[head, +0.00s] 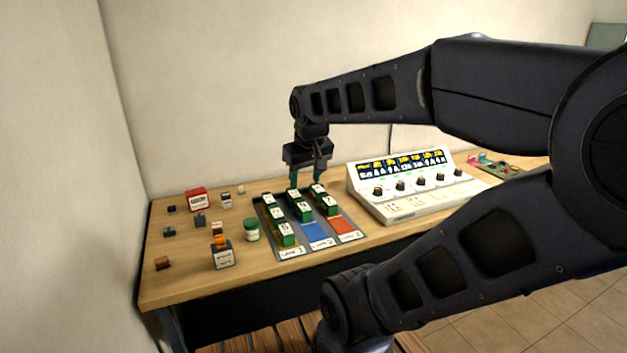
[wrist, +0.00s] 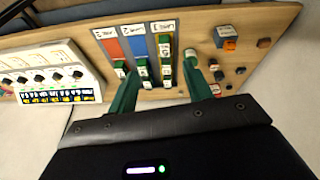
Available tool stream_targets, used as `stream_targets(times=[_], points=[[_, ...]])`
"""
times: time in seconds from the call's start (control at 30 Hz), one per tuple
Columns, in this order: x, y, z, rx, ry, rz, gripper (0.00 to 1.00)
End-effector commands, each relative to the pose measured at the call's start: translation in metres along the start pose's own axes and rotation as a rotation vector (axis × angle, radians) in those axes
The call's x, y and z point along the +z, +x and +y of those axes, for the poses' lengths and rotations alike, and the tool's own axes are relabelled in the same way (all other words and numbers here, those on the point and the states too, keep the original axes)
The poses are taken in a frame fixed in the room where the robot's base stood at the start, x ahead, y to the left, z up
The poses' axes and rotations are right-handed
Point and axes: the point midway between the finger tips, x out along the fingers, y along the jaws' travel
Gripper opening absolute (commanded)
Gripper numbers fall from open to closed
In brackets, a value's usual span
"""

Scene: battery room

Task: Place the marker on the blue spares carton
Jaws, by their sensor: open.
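The blue spares carton appears to be the dark blue-grey box with a white label (head: 224,259) at the front left of the bench. It shows blue in the wrist view (wrist: 227,31). A small orange piece (head: 219,240) shows at its top and may be the marker; I cannot tell whether it rests there. My gripper (head: 306,181) is open and empty, pointing down above the far end of the three-lane tray (head: 266,223), right of and behind the carton. In the wrist view its green fingers (wrist: 163,72) stand apart, with tray cells between them.
Green-and-white cells (head: 301,206) stand in the tray lanes. A green-lidded jar (head: 251,230) stands between carton and tray. A red carton (head: 196,199) and several small blocks lie left. A white tester with knobs (head: 412,187) stands right. Bare wood (head: 185,283) shows at the front left.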

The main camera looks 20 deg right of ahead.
Motion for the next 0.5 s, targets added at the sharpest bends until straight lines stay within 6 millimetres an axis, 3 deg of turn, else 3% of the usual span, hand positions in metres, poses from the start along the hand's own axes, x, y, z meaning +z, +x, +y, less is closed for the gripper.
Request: stream_targets(times=[0.2,0.5], points=[[0.021,-0.006,0.009,-0.025,0.116,0.056,0.50],[0.023,-0.006,0.010,-0.029,0.134,0.063,0.50]])
